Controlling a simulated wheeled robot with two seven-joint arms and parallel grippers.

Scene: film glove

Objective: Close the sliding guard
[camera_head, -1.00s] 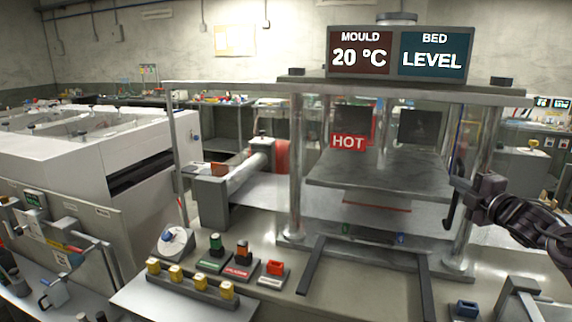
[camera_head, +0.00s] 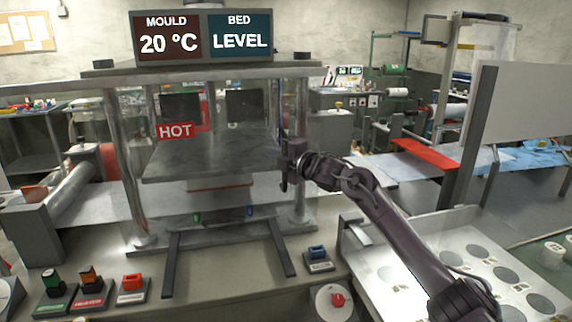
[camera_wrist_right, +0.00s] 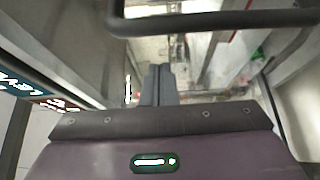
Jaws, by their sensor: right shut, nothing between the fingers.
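The press (camera_head: 215,158) stands left of centre in the head view, with metal posts and a flat plate between them. The sliding guard's clear panel is hard to make out, so I cannot tell how far it stands open. A dark bent bar, seemingly its handle (camera_wrist_right: 215,22), crosses the top of the right wrist view. My right gripper (camera_head: 286,165) is at the press's right post in the head view. Its fingers (camera_wrist_right: 160,75) are shut and empty, close to the bar; contact cannot be told. My left gripper is out of view.
A sign (camera_head: 203,36) above the press reads "MOULD 20 °C, BED LEVEL". A red HOT label (camera_head: 175,131) hangs inside. A blue switch (camera_head: 318,255) and a red knob (camera_head: 337,299) sit at front. A metal tray (camera_head: 470,270) lies right.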

